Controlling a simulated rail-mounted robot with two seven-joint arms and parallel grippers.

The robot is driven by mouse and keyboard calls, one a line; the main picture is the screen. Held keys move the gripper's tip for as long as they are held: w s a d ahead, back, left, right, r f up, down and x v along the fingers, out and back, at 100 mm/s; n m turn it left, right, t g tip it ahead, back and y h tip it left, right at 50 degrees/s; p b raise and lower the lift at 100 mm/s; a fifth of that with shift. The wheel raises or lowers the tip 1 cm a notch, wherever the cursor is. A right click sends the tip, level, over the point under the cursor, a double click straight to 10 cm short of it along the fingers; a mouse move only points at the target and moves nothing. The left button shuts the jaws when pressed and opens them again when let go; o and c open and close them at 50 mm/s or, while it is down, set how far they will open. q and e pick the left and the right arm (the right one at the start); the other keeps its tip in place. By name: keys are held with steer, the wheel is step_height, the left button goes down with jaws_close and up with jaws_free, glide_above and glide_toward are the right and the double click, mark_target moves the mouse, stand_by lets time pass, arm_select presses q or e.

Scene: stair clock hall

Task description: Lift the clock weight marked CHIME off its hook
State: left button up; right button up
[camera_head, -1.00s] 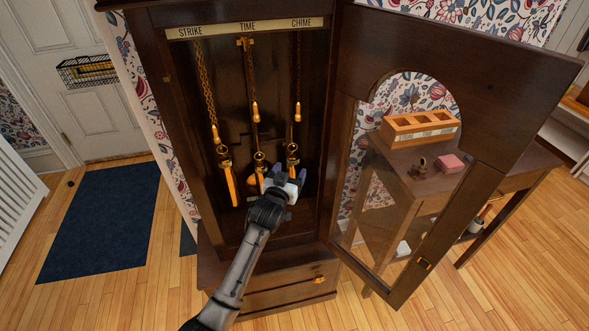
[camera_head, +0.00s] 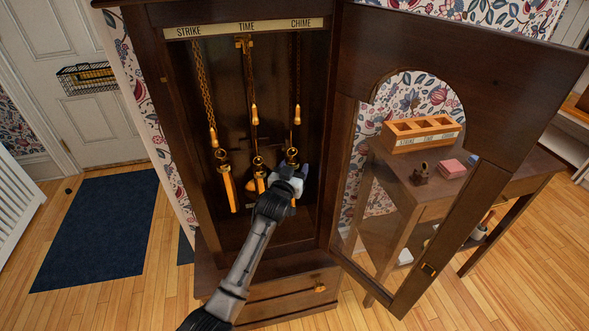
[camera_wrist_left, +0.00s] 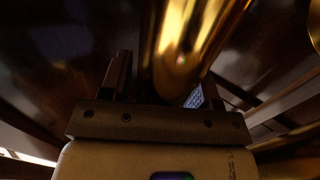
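The brass CHIME weight (camera_head: 292,156) hangs at the right of the open clock case, below the CHIME label (camera_head: 301,23). In the left wrist view a shiny brass cylinder (camera_wrist_left: 192,45), which looks like this weight, rises between the spread fingers of the left gripper (camera_wrist_left: 163,85). A dark gap shows beside the left finger; the right finger is close to the brass, and I cannot tell if it touches. The hook at the weight's top is too small to make out. My right gripper is not in view.
The STRIKE weight (camera_head: 226,185) and TIME weight (camera_head: 257,172) hang to the left, the TIME one close to my gripper. The glazed door (camera_head: 470,220) stands open on the right. Behind it, a table (camera_head: 520,165) bears a wooden holder (camera_head: 420,142) with compartments.

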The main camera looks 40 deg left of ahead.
arm_select(q)
jaws_close()
stand_by(0.3)
steer(key=shift+c, duration=2)
jaws_free()
steer(key=shift+r, duration=0.3)
steer(key=shift+f, duration=0.25)
jaws_close()
